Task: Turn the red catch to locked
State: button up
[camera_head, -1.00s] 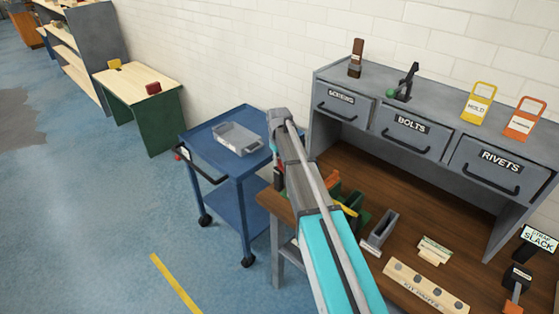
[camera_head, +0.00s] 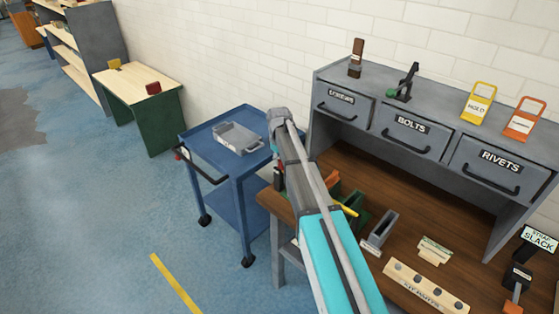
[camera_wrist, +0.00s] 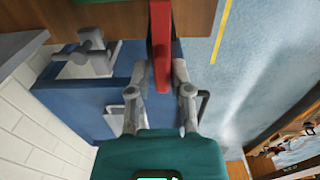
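The red catch (camera_wrist: 161,35) shows in the wrist view as a long, narrow red bar that runs down from the top edge, by a brown wooden edge. My gripper (camera_wrist: 161,67) has one finger on each side of the bar. The fingertips are drawn in close against its sides, and it looks shut on the bar. In the head view my arm covers the gripper and the catch, and no lock marking can be read.
A dark wooden bench (camera_head: 405,262) holds a grey bin (camera_head: 380,230), a block with several holes (camera_head: 425,287) and small signs. Labelled grey drawers (camera_head: 415,130) stand behind. A blue cart (camera_head: 203,152) with a grey tray (camera_head: 238,139) stands left. Open floor lies farther left.

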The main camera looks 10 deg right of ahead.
jog(key=shift+o, duration=1.2)
jog(key=shift+s+r, duration=0.1)
